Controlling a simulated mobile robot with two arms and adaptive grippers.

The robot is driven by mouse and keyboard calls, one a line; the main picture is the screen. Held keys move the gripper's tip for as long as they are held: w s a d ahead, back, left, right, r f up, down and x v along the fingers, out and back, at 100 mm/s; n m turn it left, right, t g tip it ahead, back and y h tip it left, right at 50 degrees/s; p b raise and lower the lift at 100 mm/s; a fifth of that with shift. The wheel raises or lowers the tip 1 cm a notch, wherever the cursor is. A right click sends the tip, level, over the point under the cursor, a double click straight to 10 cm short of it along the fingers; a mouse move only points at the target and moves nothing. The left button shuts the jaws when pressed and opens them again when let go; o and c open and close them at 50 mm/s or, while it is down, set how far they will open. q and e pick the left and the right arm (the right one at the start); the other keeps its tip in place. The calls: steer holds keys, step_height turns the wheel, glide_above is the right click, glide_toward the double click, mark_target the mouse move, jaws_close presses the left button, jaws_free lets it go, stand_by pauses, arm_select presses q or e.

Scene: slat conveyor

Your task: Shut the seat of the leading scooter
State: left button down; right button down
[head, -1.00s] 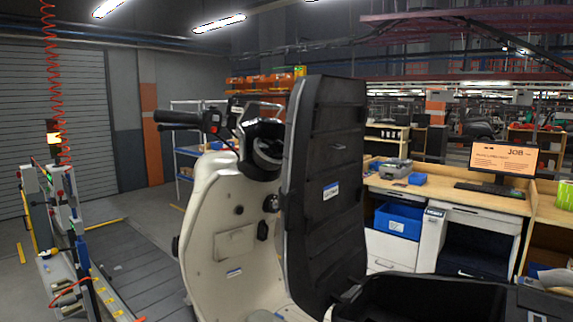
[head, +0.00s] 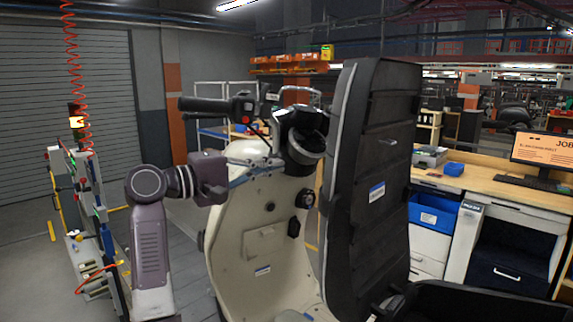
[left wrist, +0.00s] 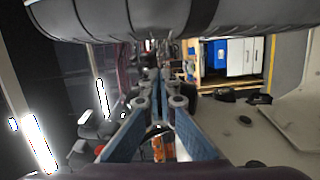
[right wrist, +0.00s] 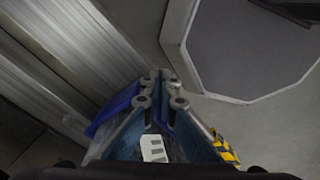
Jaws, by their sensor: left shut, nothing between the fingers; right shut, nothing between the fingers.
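The scooter's black seat (head: 372,190) stands upright, open, in the middle of the head view, with its ribbed side facing me. The open storage well (head: 470,305) shows at the lower right, partly cut off. The cream scooter body (head: 262,238) is left of the seat. My left gripper (head: 272,166) is shut and empty at the top of the cream front panel, left of the seat; contact is unclear. In the left wrist view its fingers (left wrist: 160,82) meet below a dark ribbed surface, probably the seat. My right gripper (right wrist: 161,80) is shut and empty, outside the head view.
The handlebar grip (head: 203,104) sticks out to the left above my left wrist. A workbench (head: 500,192) with a monitor (head: 543,153) stands behind at the right. A coloured stand (head: 90,220) is at the left. Floor between is free.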

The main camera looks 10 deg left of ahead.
arm_select(q)
steer(key=w+d+p, duration=0.3)
steer(key=d+p, duration=0.2)
steer(key=d, duration=0.4)
steer(key=shift+w+d+f+p, duration=0.2)
steer(key=shift+d+p, duration=0.1)
steer(key=shift+p, duration=0.05)
steer(key=shift+w, duration=0.1)
